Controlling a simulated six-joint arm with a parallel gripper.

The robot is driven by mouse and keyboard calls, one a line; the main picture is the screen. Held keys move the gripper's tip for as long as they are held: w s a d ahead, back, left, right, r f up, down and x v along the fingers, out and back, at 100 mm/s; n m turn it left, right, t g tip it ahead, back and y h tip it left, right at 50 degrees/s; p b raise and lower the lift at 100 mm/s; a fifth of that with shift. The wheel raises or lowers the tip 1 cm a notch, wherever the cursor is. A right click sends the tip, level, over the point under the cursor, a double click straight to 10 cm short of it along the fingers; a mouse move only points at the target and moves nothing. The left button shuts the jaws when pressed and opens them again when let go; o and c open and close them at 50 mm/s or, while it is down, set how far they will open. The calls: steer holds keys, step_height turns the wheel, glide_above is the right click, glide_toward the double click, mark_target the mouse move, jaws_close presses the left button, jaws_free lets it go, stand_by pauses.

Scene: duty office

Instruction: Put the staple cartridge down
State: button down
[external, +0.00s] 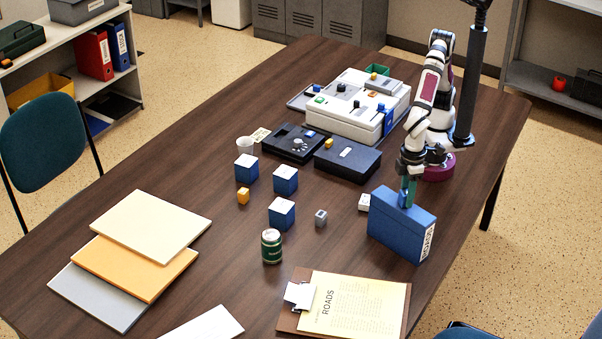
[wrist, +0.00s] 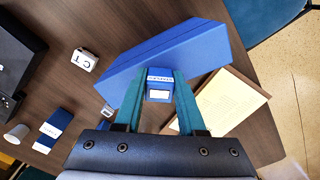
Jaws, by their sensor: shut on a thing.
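My gripper (external: 408,190) has teal fingers and points down over the blue box file (external: 402,228), which stands upright near the table's right edge. In the wrist view my gripper (wrist: 160,82) is shut on the staple cartridge (wrist: 159,76), a small blue box with a white label, held between the fingertips. The blue box file (wrist: 195,58) lies behind it in that view. I cannot tell whether the cartridge touches the file. In the external view the cartridge is hidden or cannot be told apart from the fingers and file.
Blue boxes with white tops (external: 282,213) stand mid-table, near a green can (external: 271,246) and a small grey cube (external: 320,218). A white block (external: 364,202) sits beside the file. A clipboard (external: 350,304) lies in front. Dark devices (external: 347,160) and a white machine (external: 350,105) stand behind.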

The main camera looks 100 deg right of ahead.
steer(key=shift+f, duration=0.15)
steer(key=c, duration=0.5)
jaws_free()
step_height(320, 180, up, 12)
steer(key=w+d+r+m, duration=0.1)
steer(key=w+d, duration=0.1)
steer(key=d, duration=0.6)
steer(key=s+d+f+m+y, duration=0.1)
steer(key=s+d, duration=0.2)
steer(key=d, duration=0.5)
steer(key=s+d+f+m, duration=0.1)
steer(key=s+d+m, duration=0.1)
steer(key=d, duration=0.6)
steer(key=s+d+f+m, duration=0.1)
steer(key=s+d+f, duration=0.4)
steer(key=s, duration=0.3)
steer(key=shift+s+d+f+m+y, duration=0.15)
steer(key=shift+d+f+m+y, duration=0.15)
steer(key=shift+d+f+y, duration=0.15)
